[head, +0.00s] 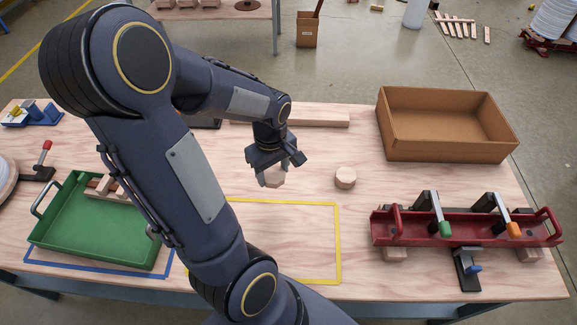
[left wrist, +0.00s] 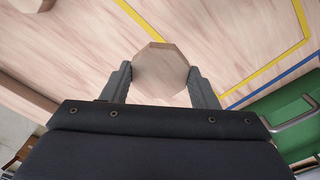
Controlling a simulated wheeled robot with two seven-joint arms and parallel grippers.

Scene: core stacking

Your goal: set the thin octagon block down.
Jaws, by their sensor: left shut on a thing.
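A pale wooden octagon block (left wrist: 160,68), which I take to be the thin octagon block, is between the fingers of my left gripper (left wrist: 160,85). The fingers are shut on its sides. In the head view the left gripper (head: 274,172) points down over the middle of the table, with the block (head: 274,179) partly hidden by the fingers. The gap between block and tabletop is hard to judge. A second, thicker-looking octagon block (head: 345,178) stands on the table to its right, apart from the gripper. My right gripper is not in view.
A yellow-taped rectangle (head: 339,240) lies nearer me, partly behind my arm. A green tray (head: 90,249) is at left, a cardboard box (head: 448,143) at back right, a red clamp fixture (head: 465,228) at right. A wooden bar (head: 318,120) lies behind the gripper.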

